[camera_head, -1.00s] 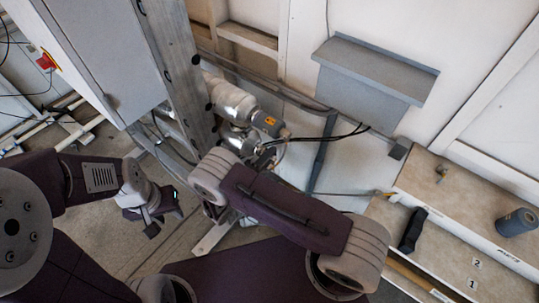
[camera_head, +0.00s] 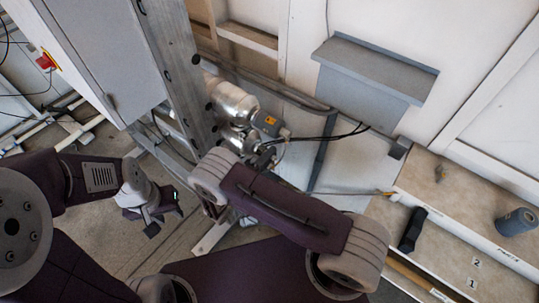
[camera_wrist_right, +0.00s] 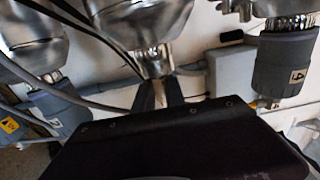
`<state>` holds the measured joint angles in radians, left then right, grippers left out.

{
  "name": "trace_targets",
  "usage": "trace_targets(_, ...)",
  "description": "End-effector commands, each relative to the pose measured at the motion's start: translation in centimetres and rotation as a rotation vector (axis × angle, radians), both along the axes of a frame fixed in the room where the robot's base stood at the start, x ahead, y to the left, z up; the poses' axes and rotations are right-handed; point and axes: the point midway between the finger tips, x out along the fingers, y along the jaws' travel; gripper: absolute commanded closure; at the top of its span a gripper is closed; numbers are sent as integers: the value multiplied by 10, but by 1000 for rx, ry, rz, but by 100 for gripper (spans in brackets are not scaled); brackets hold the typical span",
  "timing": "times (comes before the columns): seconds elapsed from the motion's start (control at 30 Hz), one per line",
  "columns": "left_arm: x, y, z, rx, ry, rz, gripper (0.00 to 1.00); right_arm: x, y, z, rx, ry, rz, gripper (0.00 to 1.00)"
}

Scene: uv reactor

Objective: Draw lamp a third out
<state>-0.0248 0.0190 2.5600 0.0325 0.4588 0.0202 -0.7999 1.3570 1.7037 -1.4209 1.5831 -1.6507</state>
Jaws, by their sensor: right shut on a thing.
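The steel UV reactor (camera_head: 232,100) lies beside the grey upright, with port ends facing right. In the right wrist view, metal ports hang from the top, and a grey collar marked 4 (camera_wrist_right: 286,66) is at the right. A grey collar marked 2 (camera_wrist_right: 58,118) is at the left. My right gripper (camera_wrist_right: 160,92) is shut on a narrow pale piece, apparently the lamp's end, below the middle port (camera_wrist_right: 150,45). How far the lamp is out cannot be told. In the head view my arm partly hides this grip. My left gripper (camera_head: 166,216) is open and empty, away from the reactor.
Black cables (camera_head: 325,137) run from the reactor ends to the wall, under a grey hooded box (camera_head: 374,70). A bench (camera_head: 475,190) at the right bears a dark grey cylinder (camera_head: 516,222) and a black item (camera_head: 412,230). A tall cabinet (camera_head: 100,60) stands left.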

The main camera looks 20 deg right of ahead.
Motion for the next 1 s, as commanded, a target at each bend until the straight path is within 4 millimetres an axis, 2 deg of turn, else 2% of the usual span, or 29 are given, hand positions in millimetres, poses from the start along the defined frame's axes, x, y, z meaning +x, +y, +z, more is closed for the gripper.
trace_targets(0.47, 0, 0, 1, 0, 0, 0, 64, -1, -1, 1, 1, -1, -1, 100)
trace_targets(1.0, 0, 0, 34, 0, 0, 0, 64, -46, -31, 5, -2, 1, 1, 100)
